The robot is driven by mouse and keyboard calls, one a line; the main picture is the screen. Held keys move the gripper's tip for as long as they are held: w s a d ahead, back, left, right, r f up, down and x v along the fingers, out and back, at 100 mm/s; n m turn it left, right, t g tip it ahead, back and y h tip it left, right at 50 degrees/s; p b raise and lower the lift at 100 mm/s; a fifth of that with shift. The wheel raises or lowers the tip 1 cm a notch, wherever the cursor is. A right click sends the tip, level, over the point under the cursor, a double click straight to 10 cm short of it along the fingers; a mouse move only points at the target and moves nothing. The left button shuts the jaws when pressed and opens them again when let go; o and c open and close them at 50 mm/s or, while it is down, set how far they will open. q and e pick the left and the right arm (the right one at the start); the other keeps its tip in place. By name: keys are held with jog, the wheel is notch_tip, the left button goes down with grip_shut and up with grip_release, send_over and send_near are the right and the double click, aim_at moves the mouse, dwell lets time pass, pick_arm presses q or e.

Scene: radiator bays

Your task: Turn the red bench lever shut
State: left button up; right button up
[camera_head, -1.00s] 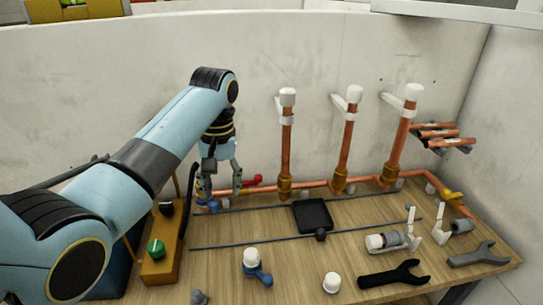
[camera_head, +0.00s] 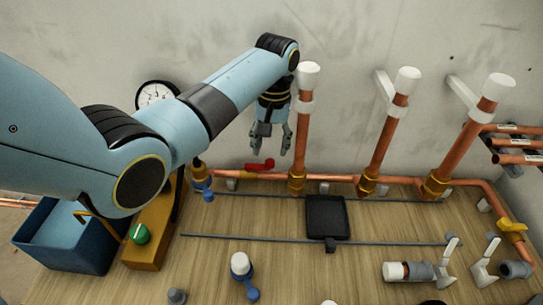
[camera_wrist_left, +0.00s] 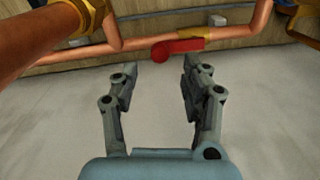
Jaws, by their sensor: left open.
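The red bench lever (camera_head: 260,165) sits on the horizontal copper pipe (camera_head: 330,178) at the back of the bench, left of the first upright pipe. In the left wrist view the red lever (camera_wrist_left: 178,48) lies along the pipe, just beyond the fingertips. My left gripper (camera_head: 270,146) hangs above the lever, fingers pointing down, open and empty. In the left wrist view its two fingers (camera_wrist_left: 160,64) are spread, with the lever ahead of the right-hand finger, apart from it as far as I can tell. My right gripper is out of view.
Upright copper pipes with white caps (camera_head: 308,75) rise close to the right of my gripper. A blue-handled valve (camera_head: 203,188) stands left of the lever. A black tray (camera_head: 326,216), an orange box with a green knob (camera_head: 140,234) and a grey rod (camera_head: 300,238) are nearer the front.

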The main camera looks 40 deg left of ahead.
aim_at(270, 161)
pick_arm(q)
notch_tip(270, 161, down, 5)
jog(key=shift+a+f, duration=0.1)
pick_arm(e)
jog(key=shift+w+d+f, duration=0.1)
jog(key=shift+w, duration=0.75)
pick_arm(q)
jog(key=shift+c, duration=0.2)
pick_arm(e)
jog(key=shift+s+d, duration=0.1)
pick_arm(q)
grip_shut()
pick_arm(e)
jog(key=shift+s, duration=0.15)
